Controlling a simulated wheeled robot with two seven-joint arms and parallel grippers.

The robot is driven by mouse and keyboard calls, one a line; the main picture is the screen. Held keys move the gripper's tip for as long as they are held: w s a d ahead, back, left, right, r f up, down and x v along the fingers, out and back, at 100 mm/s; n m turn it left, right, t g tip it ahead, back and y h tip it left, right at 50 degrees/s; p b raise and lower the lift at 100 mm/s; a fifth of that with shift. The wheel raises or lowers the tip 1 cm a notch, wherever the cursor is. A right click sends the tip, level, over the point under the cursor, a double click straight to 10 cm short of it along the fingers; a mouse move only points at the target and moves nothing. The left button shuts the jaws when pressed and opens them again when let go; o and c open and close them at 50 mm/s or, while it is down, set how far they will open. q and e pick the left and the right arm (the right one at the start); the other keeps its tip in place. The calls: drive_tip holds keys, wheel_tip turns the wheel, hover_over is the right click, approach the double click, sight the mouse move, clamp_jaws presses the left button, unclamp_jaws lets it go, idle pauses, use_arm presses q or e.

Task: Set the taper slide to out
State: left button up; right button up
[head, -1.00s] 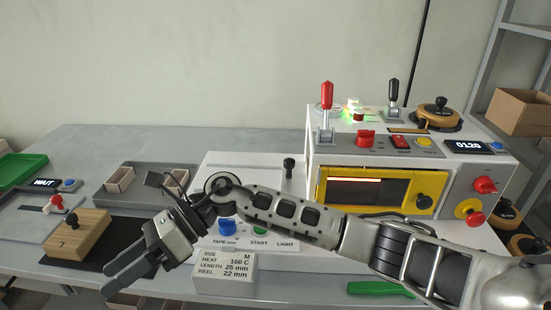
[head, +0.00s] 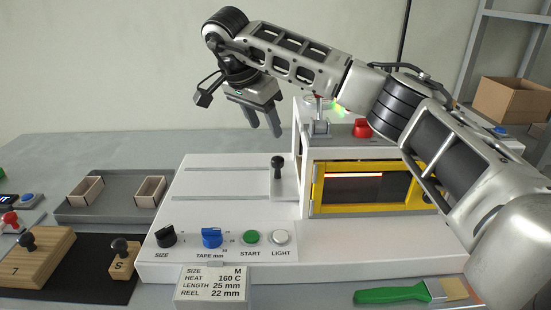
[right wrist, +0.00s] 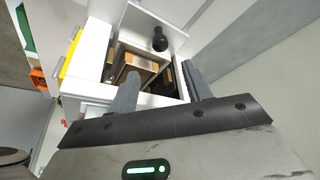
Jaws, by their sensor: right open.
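A black-knobbed post (head: 278,163) stands upright on a light plate beside the white machine's left side; it may be the taper slide, but no label shows. A black knob (right wrist: 160,38) on a white plate also shows in the right wrist view, beyond the fingers. My right gripper (head: 264,130) is open and empty, pointing down above and slightly left of the post in the head view. It also shows in the right wrist view (right wrist: 163,80), with nothing between its fingers. My left gripper is out of view.
The white machine (head: 306,225) with a yellow-framed window (head: 318,190) stands right; my right arm covers part of it. A control panel (head: 160,266) with knobs and buttons lies in front. A grey tray (head: 112,210), wooden blocks (head: 35,262) and a green brush (head: 392,295) lie around.

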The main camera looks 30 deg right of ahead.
sight(277, 157)
drive_tip(key=x, duration=1)
drive_tip(key=shift+f, duration=0.25)
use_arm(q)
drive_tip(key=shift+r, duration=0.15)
